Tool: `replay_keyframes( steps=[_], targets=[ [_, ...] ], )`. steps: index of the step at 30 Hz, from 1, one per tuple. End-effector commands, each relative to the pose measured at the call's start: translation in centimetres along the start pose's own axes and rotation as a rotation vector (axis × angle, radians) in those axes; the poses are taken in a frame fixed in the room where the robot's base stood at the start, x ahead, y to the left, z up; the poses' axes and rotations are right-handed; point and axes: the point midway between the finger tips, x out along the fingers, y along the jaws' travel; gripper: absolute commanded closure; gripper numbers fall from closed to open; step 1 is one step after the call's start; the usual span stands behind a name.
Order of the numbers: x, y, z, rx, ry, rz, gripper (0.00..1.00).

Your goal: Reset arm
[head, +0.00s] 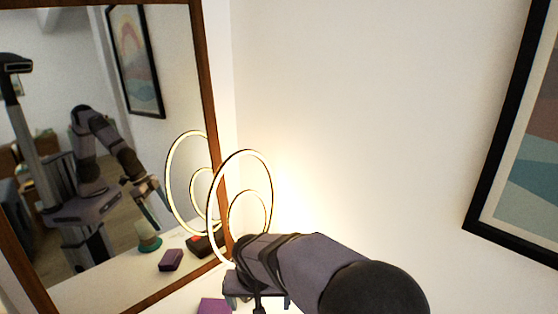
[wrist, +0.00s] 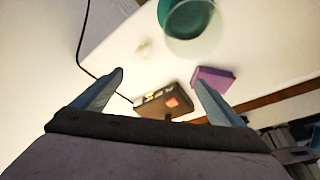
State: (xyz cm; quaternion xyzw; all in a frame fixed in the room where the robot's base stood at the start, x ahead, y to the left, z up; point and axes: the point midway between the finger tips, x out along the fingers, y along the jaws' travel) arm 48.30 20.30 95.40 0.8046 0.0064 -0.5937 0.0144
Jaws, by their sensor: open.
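My gripper (wrist: 160,82) is open in the wrist view, with its two fingers spread wide and nothing between them in its grasp. It points at a white tabletop (wrist: 125,55). In the head view my arm reaches in from the lower right and the fingertips are not clearly visible. A purple block (wrist: 213,78) lies just beyond the right finger in the wrist view, and part of it shows at the bottom of the head view (head: 212,306).
A dark box with a red patch (wrist: 163,101) and a teal round container (wrist: 190,22) are on the table. A lit ring lamp (head: 240,205) stands beside a wood-framed mirror (head: 205,90). A dark cable (wrist: 82,45) runs along the left. A framed picture (head: 520,170) hangs at right.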

Motion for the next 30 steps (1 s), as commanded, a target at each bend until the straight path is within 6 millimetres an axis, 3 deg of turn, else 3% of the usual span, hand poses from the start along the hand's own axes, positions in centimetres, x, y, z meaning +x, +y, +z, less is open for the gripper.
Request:
replay_keyframes(
  steps=[1,6,12,19,30],
  targets=[
    [0.2,3.1,0.9,0.013,-0.015,0.001,0.08],
    [0.8,10.4,4.8,0.014,-0.046,-0.007,0.08],
    [1.0,16.3,10.1,0.026,-0.062,-0.011,0.08],
    [1.1,20.2,15.4,0.040,-0.069,-0.005,0.08],
    [-3.4,19.7,19.6,0.026,-0.263,-0.011,0.08]
  ],
)
